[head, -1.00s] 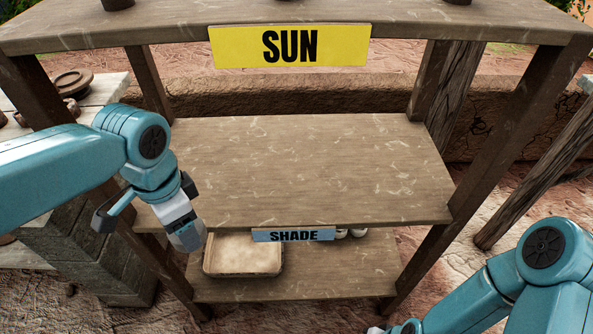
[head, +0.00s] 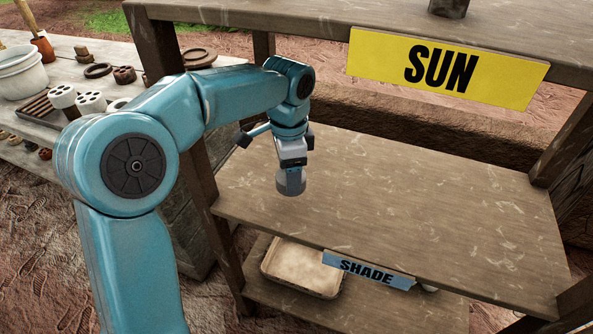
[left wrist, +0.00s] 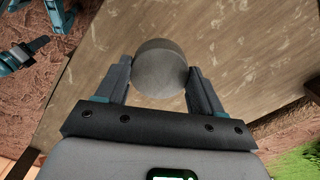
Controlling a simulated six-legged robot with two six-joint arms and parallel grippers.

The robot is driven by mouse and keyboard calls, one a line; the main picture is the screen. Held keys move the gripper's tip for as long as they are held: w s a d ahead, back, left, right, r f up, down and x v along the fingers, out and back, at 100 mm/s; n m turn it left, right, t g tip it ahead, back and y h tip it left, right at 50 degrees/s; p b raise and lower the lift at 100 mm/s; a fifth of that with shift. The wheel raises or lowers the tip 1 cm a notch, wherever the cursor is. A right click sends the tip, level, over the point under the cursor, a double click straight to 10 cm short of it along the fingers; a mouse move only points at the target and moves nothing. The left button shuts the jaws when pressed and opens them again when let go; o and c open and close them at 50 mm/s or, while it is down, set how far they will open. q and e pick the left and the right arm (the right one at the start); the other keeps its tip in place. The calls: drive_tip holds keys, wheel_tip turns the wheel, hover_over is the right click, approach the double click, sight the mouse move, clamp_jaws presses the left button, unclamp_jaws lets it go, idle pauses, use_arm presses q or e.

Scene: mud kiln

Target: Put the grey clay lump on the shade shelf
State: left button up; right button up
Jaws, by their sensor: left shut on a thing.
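The grey clay lump (head: 291,183) is a short, round-faced cylinder. My left gripper (head: 291,172) is shut on it and points down over the left part of the middle shelf. The left wrist view shows the lump (left wrist: 160,67) between both fingers. The shade shelf (head: 430,215) is this wide wooden board, with the blue SHADE label (head: 368,270) on its front edge. The lump is low over the board; I cannot tell if it touches. Teal and dark parts of mine at the top left of the left wrist view may include my right gripper (left wrist: 35,47), too unclear to read.
The upper shelf with the yellow SUN sign (head: 447,69) overhangs at the back. A pale tray (head: 303,268) lies on the lower shelf. A side table on the left holds white pots (head: 22,75) and clay pieces. The shade board's middle and right are bare.

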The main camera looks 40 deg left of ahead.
use_arm(q)
drive_tip(key=w, duration=0.2)
drive_tip(key=shift+w+a+r, duration=0.1)
drive_tip(key=shift+w+a, duration=0.2)
drive_tip(key=shift+a, duration=0.05)
wheel_tip(320, 180, down, 4)
drive_tip(key=shift+w+r+b, duration=0.15)
drive_tip(key=shift+r+b, duration=0.05)
drive_tip(key=shift+b, duration=0.6)
drive_tip(key=shift+f, duration=0.2)
drive_tip(key=o, duration=1.3)
